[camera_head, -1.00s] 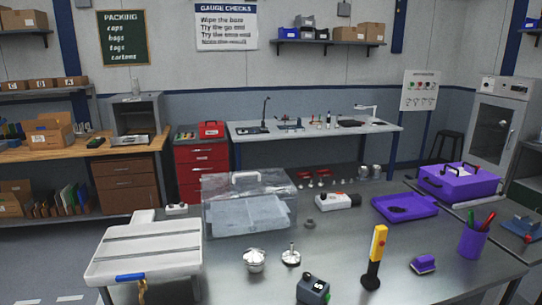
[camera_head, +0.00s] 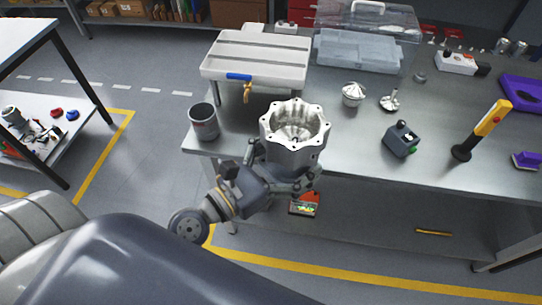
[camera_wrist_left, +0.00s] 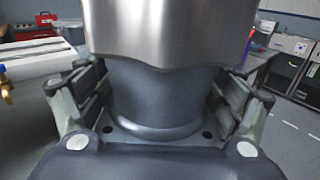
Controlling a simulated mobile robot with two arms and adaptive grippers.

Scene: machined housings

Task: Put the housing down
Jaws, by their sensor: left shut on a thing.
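The housing (camera_head: 294,138) is a silvery machined part with a scalloped rim and an open, hollow top. It is upright in my left gripper (camera_head: 290,180), at the near edge of the steel table (camera_head: 345,140). In the left wrist view the housing (camera_wrist_left: 160,95) fills the middle, with a finger of my left gripper (camera_wrist_left: 158,105) pressed on each side of its narrower lower body. I cannot tell whether its base touches anything. My right gripper is not in view.
A grey cup (camera_head: 203,122) stands left of the housing. A white grooved tray (camera_head: 257,60) with a blue-handled tap is behind. Small metal parts (camera_head: 353,94), a dark box (camera_head: 401,139) and a yellow-black tool (camera_head: 482,130) stand to the right. Bare tabletop lies between them.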

